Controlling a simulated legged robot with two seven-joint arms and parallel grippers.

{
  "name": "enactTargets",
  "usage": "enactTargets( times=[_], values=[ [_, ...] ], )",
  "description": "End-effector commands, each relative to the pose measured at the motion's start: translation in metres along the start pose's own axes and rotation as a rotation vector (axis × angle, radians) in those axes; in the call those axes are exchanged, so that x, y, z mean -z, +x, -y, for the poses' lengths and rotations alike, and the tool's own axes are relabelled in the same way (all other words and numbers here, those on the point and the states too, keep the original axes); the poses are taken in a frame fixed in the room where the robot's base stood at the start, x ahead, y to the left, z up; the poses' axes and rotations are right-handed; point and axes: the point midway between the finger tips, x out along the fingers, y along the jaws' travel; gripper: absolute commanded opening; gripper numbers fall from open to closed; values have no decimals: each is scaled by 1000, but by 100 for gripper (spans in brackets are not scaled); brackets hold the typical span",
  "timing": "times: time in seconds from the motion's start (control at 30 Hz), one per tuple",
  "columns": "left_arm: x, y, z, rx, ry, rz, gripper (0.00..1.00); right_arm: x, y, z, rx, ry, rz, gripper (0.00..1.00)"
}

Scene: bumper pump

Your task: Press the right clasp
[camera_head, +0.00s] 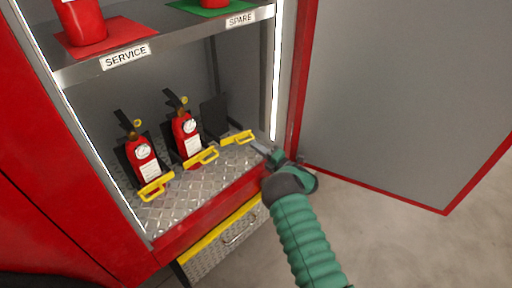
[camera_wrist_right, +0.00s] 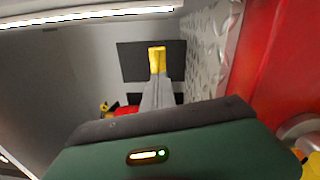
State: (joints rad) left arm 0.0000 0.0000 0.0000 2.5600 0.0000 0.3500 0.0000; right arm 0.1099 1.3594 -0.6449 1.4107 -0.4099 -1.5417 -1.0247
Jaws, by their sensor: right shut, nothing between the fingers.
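The right clasp (camera_head: 237,138) is a yellow bar at the front of an empty black bracket (camera_head: 214,115) on the compartment floor. My right gripper (camera_head: 260,148) is shut and empty, close to the right end of this clasp. In the right wrist view the shut fingers (camera_wrist_right: 157,92) point at the yellow clasp (camera_wrist_right: 157,58), which shows just beyond their tips. I cannot tell whether they touch. The middle clasp (camera_head: 202,158) and the left clasp (camera_head: 156,188) stand in front of two red extinguishers. My left gripper is not in view.
The left extinguisher (camera_head: 142,158) and middle extinguisher (camera_head: 186,135) stand upright in their brackets. A shelf (camera_head: 165,47) labelled SERVICE and SPARE lies above. The red compartment frame (camera_head: 220,208) and a grey door (camera_head: 400,90) border the right gripper.

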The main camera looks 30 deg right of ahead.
Motion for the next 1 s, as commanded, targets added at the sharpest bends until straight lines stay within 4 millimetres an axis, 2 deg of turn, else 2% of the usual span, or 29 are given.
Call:
enactTargets(
  times=[0.17,0.27,0.37,0.8,1.0],
  values=[
    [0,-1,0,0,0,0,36,0,-2,0,1,0,0,0],
    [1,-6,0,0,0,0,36,-1,-12,-1,3,1,2,0],
    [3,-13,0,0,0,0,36,-2,-32,-2,4,1,4,0],
    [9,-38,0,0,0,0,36,-2,-139,0,4,2,2,0],
    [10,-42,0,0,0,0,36,-1,-165,2,3,1,1,0]
  ],
)
